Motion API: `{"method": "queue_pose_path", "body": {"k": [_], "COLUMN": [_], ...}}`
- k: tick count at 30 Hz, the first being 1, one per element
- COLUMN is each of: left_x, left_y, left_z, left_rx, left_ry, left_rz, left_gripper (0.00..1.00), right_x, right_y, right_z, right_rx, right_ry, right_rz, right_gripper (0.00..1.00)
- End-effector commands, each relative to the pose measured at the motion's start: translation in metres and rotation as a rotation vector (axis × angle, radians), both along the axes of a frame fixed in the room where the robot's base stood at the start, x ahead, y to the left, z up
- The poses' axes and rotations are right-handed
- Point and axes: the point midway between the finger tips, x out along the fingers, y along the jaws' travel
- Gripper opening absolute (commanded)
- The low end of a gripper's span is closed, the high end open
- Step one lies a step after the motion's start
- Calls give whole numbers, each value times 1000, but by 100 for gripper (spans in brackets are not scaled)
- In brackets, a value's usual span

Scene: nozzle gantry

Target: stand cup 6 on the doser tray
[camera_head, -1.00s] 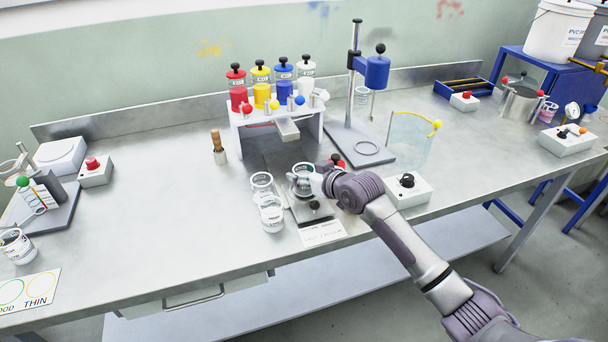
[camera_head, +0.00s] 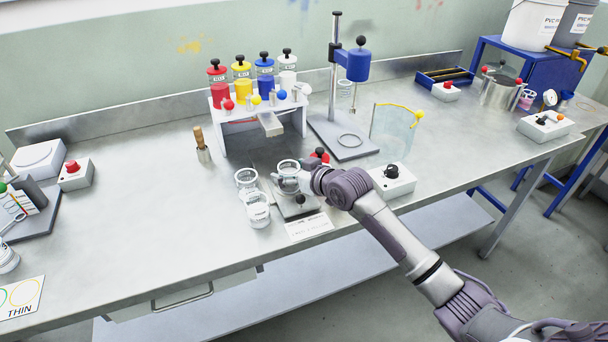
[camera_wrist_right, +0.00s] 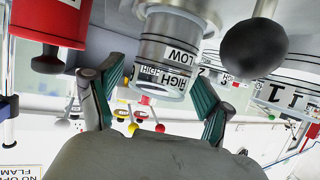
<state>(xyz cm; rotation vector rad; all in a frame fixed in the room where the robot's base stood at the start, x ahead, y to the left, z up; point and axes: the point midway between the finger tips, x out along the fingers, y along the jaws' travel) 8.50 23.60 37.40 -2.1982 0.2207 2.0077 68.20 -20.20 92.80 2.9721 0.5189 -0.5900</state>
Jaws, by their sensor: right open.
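A clear cup (camera_head: 288,170) with black markings stands on a small grey plate with a black knob, in front of the doser stand (camera_head: 226,132). In the right wrist view the cup (camera_wrist_right: 165,62) shows HIGH and LOW marks and appears upside down. I cannot read a number on it. My right gripper (camera_head: 284,183) is at this cup. In the wrist view its two fingers (camera_wrist_right: 160,100) are apart, one on each side of the cup. A small grey tray (camera_head: 271,124) juts from the doser stand; I cannot tell whether it is the doser tray. My left gripper is not in view.
Two more clear cups, one behind (camera_head: 246,180) and one in front (camera_head: 258,210), stand close left of the gripper. A red button (camera_head: 320,155) and a control box (camera_head: 392,180) are to the right.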

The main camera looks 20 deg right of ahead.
Motion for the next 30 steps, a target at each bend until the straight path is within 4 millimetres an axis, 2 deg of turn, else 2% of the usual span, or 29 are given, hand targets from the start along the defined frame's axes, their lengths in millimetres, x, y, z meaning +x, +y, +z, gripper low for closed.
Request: {"method": "queue_pose_path", "body": {"k": [9, 15, 20, 30], "left_x": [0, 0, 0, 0], "left_y": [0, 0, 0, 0], "left_z": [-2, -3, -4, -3], "left_rx": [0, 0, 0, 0], "left_ry": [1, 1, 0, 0], "left_rz": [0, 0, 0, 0], "left_gripper": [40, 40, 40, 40], "right_x": [-58, -85, -93, -94], "right_y": [-21, -31, -33, -33], "right_z": [24, 36, 40, 41], "right_rx": [-4, -2, -1, -1], "right_ry": [1, 2, 3, 2], "right_rz": [0, 0, 1, 0], "right_gripper": [80, 80, 80, 80]}}
